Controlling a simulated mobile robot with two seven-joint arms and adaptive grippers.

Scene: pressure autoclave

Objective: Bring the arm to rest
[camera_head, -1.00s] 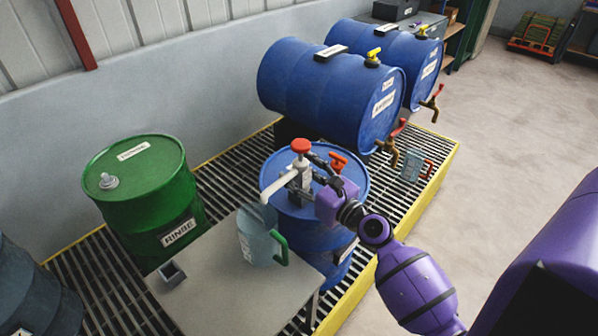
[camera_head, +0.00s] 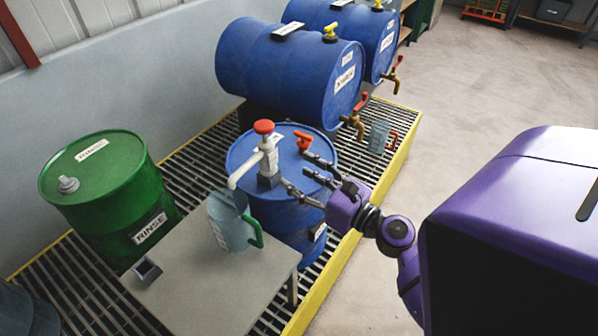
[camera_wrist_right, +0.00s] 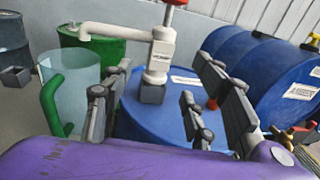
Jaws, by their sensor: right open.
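My right gripper (camera_head: 297,171) is open and empty, to the right of the hand pump. Its fingers point at the pump and are apart from it. The white hand pump (camera_head: 268,158) with a red knob stands upright on the upright blue drum (camera_head: 240,152). Its spout reaches left over a clear jug (camera_head: 228,222) with a green handle on the grey table (camera_head: 200,285). In the right wrist view the pump (camera_wrist_right: 160,52) shows between and beyond the open fingers (camera_wrist_right: 155,85). My left gripper is out of view.
A green RINSE drum (camera_head: 110,190) stands left. Two blue drums (camera_head: 285,75) lie on their sides behind, with brass taps. A second jug (camera_head: 378,138) with a red handle sits under a tap. The yellow-edged grating (camera_head: 335,265) ends at open floor on the right.

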